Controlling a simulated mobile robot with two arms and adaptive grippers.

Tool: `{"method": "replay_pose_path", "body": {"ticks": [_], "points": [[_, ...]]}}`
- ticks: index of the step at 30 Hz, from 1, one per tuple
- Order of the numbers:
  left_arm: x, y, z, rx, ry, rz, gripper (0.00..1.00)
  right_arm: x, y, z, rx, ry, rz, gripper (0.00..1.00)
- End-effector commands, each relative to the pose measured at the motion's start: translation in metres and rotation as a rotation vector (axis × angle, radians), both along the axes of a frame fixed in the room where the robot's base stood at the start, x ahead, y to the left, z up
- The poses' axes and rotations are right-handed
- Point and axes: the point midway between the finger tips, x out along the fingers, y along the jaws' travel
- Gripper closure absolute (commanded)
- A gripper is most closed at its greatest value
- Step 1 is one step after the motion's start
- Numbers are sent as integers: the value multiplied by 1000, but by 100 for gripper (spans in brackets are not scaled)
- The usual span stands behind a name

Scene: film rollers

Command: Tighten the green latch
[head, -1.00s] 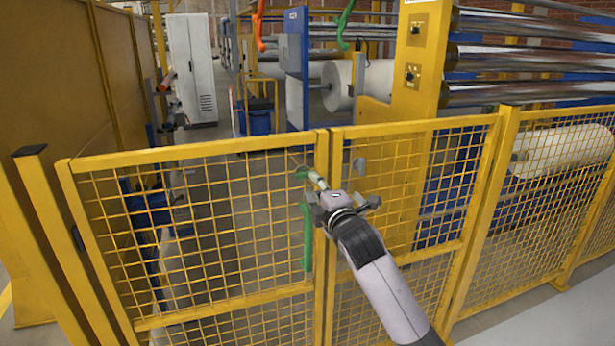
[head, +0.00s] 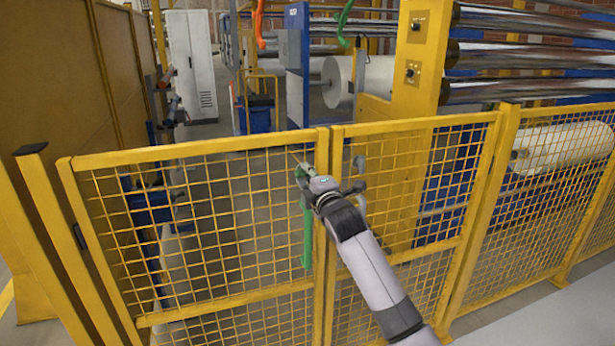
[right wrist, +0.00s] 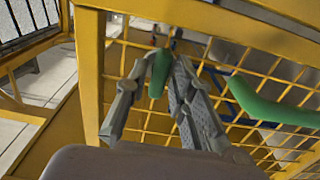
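The green latch (head: 302,175) is at the upper middle of the yellow double gate, by the edge where the two panels meet. A long green handle (head: 308,235) hangs below it. My right gripper (head: 309,175) is at the latch and covers part of it. In the right wrist view, the fingers are spread, with a short green piece (right wrist: 158,74) between their tips. A narrow gap shows beside the left finger; contact on the right side is unclear. A larger curved green piece (right wrist: 268,105) lies to the right of the fingers. My left gripper is not in view.
The yellow mesh gate (head: 220,150) and fence (head: 550,110) stand across the front. Behind are metal rollers (head: 530,55), a white film roll (head: 360,78) and a white cabinet (head: 192,65). A brown panel wall (head: 60,80) bounds the left. Pale floor is clear at lower right.

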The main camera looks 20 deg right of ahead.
Motion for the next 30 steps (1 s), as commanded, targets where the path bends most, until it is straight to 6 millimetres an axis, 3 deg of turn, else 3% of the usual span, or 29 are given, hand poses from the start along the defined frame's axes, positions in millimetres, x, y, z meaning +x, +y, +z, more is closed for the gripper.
{"method": "replay_pose_path", "body": {"ticks": [9,22,30], "points": [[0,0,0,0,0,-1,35,0,0,0,0,1,0,100],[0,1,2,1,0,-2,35,0,0,-1,20,4,0,100],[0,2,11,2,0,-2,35,0,0,0,147,10,-1,100]]}}
